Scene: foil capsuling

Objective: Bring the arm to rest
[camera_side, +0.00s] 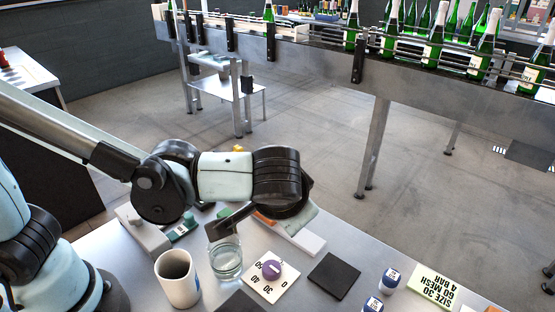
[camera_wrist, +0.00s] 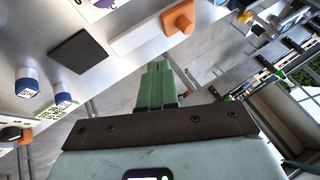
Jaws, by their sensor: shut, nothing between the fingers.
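My gripper (camera_wrist: 157,68) shows in the wrist view as two green fingers lying side by side, shut with nothing between them. They point out over the edge of the grey bench, with the floor behind them. In the side view my arm reaches in from the left, above the bench (camera_side: 330,245). Its black wrist hangs over the far part of the bench, and I cannot make out the fingertips there.
Below my wrist stand a white mug (camera_side: 177,280), a glass of water (camera_side: 226,262) and a dial card with a purple knob (camera_side: 271,269). A black pad (camera_side: 334,275) and blue-capped jars (camera_side: 391,279) lie rightward. Behind runs a bottle conveyor (camera_side: 420,84); open floor lies between.

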